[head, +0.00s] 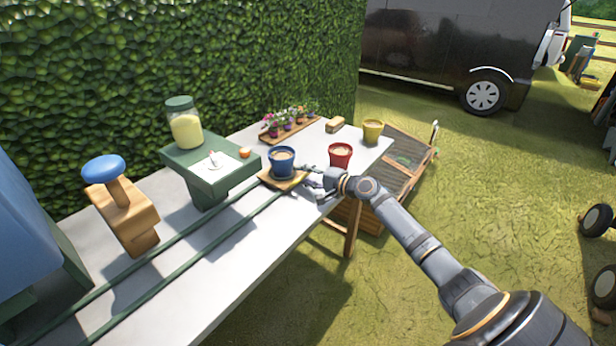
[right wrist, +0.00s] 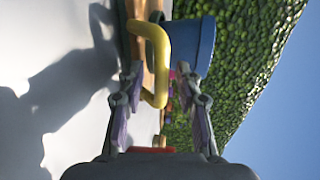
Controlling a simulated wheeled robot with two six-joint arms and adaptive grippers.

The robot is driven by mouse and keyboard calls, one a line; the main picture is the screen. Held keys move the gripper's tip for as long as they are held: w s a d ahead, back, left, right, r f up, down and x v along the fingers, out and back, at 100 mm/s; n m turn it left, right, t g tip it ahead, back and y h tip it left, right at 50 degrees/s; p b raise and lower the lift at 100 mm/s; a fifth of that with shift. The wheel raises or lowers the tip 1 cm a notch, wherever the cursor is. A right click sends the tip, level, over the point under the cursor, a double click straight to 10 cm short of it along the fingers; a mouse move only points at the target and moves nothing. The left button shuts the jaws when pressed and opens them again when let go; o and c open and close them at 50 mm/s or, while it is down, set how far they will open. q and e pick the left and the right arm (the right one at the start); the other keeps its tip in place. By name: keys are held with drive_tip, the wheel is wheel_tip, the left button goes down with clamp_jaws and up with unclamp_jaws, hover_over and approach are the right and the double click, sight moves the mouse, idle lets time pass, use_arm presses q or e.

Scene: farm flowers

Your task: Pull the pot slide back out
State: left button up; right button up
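In the right wrist view the slide shows edge-on, with the blue pot (right wrist: 194,48) and a curved yellow handle (right wrist: 162,65). My right gripper (head: 312,179) is at the slide's right side. In the wrist view its fingers (right wrist: 160,85) stand apart, one on either side of the handle, with gaps visible. My left gripper is out of view.
The green stand (head: 209,168) holds a jar (head: 185,124) of yellow contents. A wooden block with a blue knob (head: 103,168) stands at left. A red pot (head: 340,155) and yellow pot (head: 373,131) are beyond my gripper. A flower tray (head: 291,129) lies by the hedge.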

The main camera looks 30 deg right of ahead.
drive_tip(key=v, duration=0.5)
drive_tip(key=shift+s+d+f, duration=0.1)
drive_tip(key=shift+s+f, duration=0.05)
drive_tip(key=shift+s, duration=0.1)
drive_tip(key=shift+v, duration=1)
